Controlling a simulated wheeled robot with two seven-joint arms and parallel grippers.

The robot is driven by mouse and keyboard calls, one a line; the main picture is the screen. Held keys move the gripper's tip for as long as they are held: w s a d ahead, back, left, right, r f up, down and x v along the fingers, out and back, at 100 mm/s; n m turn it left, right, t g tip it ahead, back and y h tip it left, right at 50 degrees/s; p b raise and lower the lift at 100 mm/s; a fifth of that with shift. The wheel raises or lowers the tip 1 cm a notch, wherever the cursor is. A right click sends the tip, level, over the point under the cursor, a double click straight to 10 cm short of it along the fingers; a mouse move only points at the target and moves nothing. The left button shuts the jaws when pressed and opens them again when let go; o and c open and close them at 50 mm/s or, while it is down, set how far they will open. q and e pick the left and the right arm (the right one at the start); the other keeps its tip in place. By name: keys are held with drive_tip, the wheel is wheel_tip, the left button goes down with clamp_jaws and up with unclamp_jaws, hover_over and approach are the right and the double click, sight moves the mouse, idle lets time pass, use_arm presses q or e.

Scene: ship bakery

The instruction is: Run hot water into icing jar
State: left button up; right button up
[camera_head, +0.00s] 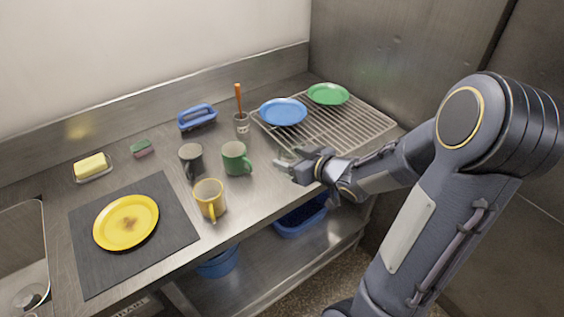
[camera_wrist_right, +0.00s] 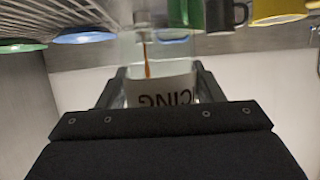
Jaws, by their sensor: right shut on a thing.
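My right gripper (camera_head: 300,172) is shut on the icing jar (camera_head: 284,158), a clear glass jar partly hidden by the fingers, at the counter's right front. In the right wrist view the icing jar (camera_wrist_right: 160,92) is between the two fingers (camera_wrist_right: 160,88), its white label with dark letters "CING" showing upside down. I cannot tell whether the jar touches the counter. A steel sink (camera_head: 40,225) shows at the left edge, with a drain in its bottom. No tap is visible. My left gripper is not in view.
Near the jar stand a green mug (camera_head: 234,160), a dark mug (camera_head: 190,157) and a yellow mug (camera_head: 208,192). A glass with an orange-handled tool (camera_head: 239,98) stands behind. A wire rack (camera_head: 350,125) holds blue and green plates. A yellow plate (camera_head: 125,222) lies on a dark mat (camera_head: 92,275).

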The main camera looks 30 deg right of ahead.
drive_tip(key=a+p+v, duration=0.1)
drive_tip(key=v, duration=0.7)
drive_tip(key=shift+s, duration=0.35)
drive_tip(key=shift+d+r, duration=0.1)
drive_tip(key=shift+d, duration=0.05)
